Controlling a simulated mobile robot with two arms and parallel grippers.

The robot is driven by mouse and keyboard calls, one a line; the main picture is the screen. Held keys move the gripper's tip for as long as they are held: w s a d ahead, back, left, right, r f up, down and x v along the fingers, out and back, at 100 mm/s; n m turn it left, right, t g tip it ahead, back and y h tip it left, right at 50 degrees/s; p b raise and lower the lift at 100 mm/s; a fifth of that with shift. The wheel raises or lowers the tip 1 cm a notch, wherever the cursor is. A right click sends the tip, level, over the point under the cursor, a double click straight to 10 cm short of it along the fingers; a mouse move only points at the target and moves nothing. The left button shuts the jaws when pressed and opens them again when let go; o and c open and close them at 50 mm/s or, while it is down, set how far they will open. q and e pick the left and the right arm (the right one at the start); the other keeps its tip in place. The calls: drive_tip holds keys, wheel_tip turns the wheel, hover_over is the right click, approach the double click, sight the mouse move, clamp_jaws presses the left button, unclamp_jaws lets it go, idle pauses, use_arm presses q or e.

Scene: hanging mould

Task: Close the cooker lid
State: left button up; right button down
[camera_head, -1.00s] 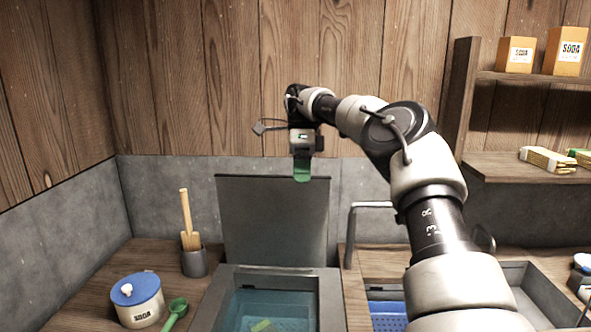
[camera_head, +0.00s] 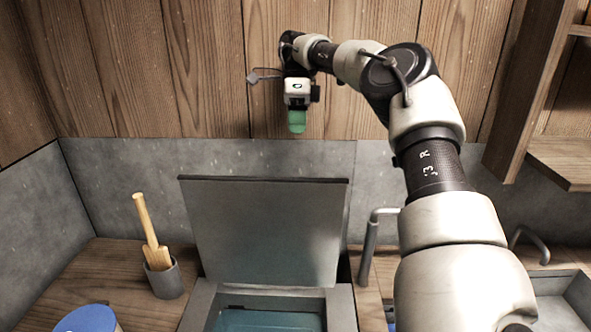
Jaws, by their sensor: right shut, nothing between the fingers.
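The cooker lid (camera_head: 262,235) is a flat grey panel standing open and nearly upright at the back of the cooker. The cooker (camera_head: 342,308) is a grey square-rimmed box at the bottom middle, with bluish water inside; its front is cut off by the picture's edge. My right gripper (camera_head: 297,123), with green fingertips, is shut and empty. It hangs fingers down above the lid's top edge, and a gap shows between them in the picture. How far behind or in front of the lid it is, I cannot tell. My left gripper is not in view.
A grey cup (camera_head: 165,279) with a wooden tool (camera_head: 148,224) stands left of the cooker. A blue-lidded pot (camera_head: 88,319) is at the bottom left. A bent grey tap (camera_head: 369,243) and a sink (camera_head: 560,300) are to the right. A wooden shelf (camera_head: 565,160) hangs at the right.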

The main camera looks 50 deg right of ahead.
drive_tip(key=s+a+f+p, duration=0.1)
drive_tip(key=f, duration=0.2)
drive_tip(key=s+a+f, duration=0.1)
drive_tip(key=a+f, duration=0.1)
drive_tip(key=s+a+f+p, duration=0.1)
drive_tip(key=s+a+f, duration=0.1)
drive_tip(key=f, duration=0.1)
drive_tip(key=shift+f+p, duration=0.3)
drive_tip(key=shift+s+a+f, duration=0.1)
drive_tip(key=shift+s+a, duration=0.25)
drive_tip(key=shift+s, duration=0.05)
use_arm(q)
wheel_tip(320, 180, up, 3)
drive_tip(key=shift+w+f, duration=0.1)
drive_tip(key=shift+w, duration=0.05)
use_arm(e)
drive_tip(key=shift+f, duration=0.1)
drive_tip(key=shift+a, duration=0.1)
